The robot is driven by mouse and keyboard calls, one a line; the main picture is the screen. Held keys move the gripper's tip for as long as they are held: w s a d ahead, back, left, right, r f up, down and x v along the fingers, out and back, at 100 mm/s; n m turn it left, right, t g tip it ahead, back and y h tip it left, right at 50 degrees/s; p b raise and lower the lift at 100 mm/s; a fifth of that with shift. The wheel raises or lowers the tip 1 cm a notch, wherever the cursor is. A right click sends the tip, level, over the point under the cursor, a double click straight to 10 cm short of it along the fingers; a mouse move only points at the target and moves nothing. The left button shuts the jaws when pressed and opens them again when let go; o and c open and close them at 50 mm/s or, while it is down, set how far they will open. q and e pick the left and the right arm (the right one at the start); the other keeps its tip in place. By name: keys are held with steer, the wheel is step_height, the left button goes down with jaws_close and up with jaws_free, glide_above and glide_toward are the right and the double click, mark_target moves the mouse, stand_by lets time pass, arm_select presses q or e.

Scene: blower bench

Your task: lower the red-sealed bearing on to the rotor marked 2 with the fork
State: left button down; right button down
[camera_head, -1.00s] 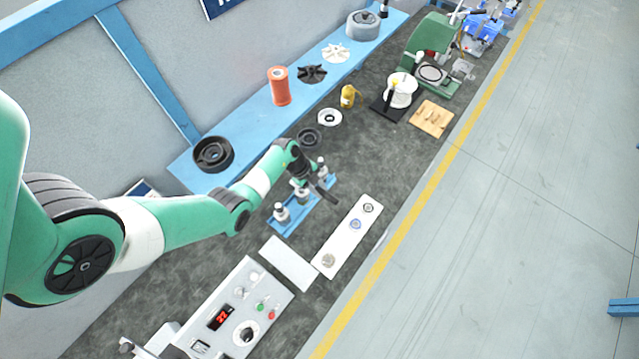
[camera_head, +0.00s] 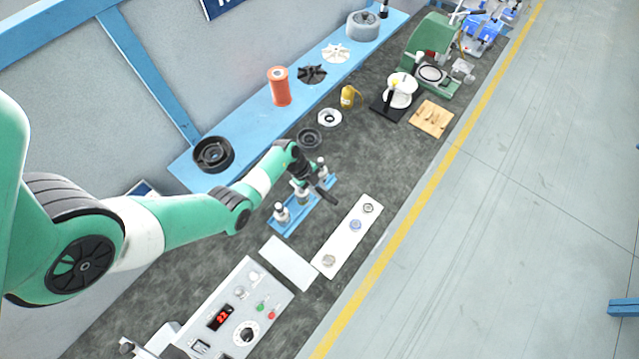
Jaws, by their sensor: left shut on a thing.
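My left gripper (camera_head: 306,176) is over the blue rotor stand, shut on a dark tool (camera_head: 324,194) that seems to be the fork; its far end is hard to make out. The blue stand (camera_head: 289,228) carries a row of upright metal rotors: one at the near end (camera_head: 282,213), one at the middle (camera_head: 303,195) partly behind the gripper, one at the far end (camera_head: 322,170). Their number marks are too small to read. I cannot pick out the red-sealed bearing. Small ring-shaped parts lie on a white strip (camera_head: 343,242), one of them bluish (camera_head: 355,225). My right gripper is out of view.
A control box (camera_head: 235,315) with a red display and a blank white plate (camera_head: 289,262) lie nearer. A dark ring (camera_head: 308,138) and a white ring (camera_head: 329,117) lie behind the stand. A blue shelf (camera_head: 240,136) runs along the wall. Dark mat left of the stand is clear.

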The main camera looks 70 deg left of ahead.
arm_select(q)
steer(key=shift+f+b, duration=0.9)
steer(key=shift+f, duration=0.25)
stand_by(0.5)
steer(key=shift+f+b, duration=1.1)
steer(key=shift+f, duration=0.35)
steer(key=shift+f+b, duration=0.5)
steer(key=shift+f, duration=0.3)
stand_by(0.4)
stand_by(0.4)
steer(key=w+d+p, duration=0.1)
steer(key=w+d, duration=0.2)
steer(key=d, duration=0.2)
steer(key=shift+w+d+p, duration=0.15)
steer(key=shift+d+p, duration=0.15)
stand_by(0.7)
